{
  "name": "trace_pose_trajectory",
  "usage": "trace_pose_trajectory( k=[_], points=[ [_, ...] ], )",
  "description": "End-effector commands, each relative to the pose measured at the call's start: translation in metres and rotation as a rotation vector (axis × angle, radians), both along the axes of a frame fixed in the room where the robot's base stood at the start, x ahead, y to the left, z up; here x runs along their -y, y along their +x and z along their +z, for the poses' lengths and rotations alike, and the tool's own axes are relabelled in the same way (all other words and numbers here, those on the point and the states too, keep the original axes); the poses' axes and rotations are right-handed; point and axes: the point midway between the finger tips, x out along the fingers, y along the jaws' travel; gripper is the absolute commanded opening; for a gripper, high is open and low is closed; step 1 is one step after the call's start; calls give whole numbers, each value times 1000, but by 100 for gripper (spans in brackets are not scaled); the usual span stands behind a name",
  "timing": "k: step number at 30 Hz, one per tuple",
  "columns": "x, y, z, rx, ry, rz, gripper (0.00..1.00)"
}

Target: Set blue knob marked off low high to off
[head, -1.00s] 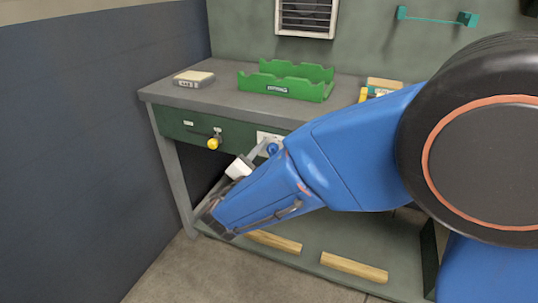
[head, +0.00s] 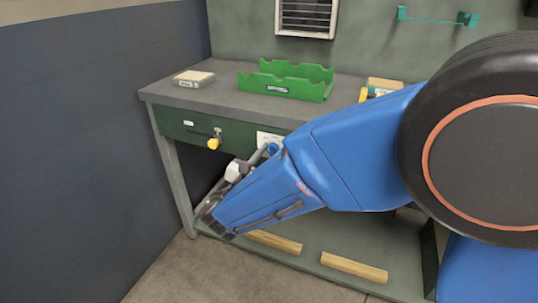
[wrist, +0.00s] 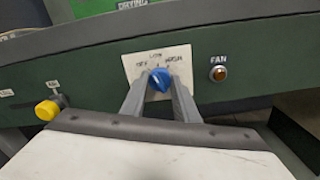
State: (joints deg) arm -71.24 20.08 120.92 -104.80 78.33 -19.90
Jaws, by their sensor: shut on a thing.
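The blue knob (wrist: 159,80) sits on a white plate (wrist: 171,55) lettered for off, low and high on the dark green front panel. In the wrist view my gripper (wrist: 160,88) has one finger on each side of the knob and is shut on it. The exact setting of the knob's pointer is too small to tell. In the head view the knob (head: 273,148) shows just past the edge of my blue arm, which hides part of its plate.
An amber light (wrist: 219,73) marked FAN is right of the plate. A yellow knob (wrist: 47,110) is to the left. A green rack (head: 288,85) and a small box (head: 194,78) stand on the bench top. Wood strips (head: 353,267) lie on the lower shelf.

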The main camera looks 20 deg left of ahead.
Motion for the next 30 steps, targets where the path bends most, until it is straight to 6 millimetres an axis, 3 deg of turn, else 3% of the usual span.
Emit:
trace_pose_trajectory(
  k=[15, 30],
  points=[
    [0, 0, -1, -1, -355, 0, 5],
    [-1, 0, -1, -1, -435, 0, 5]
  ],
)
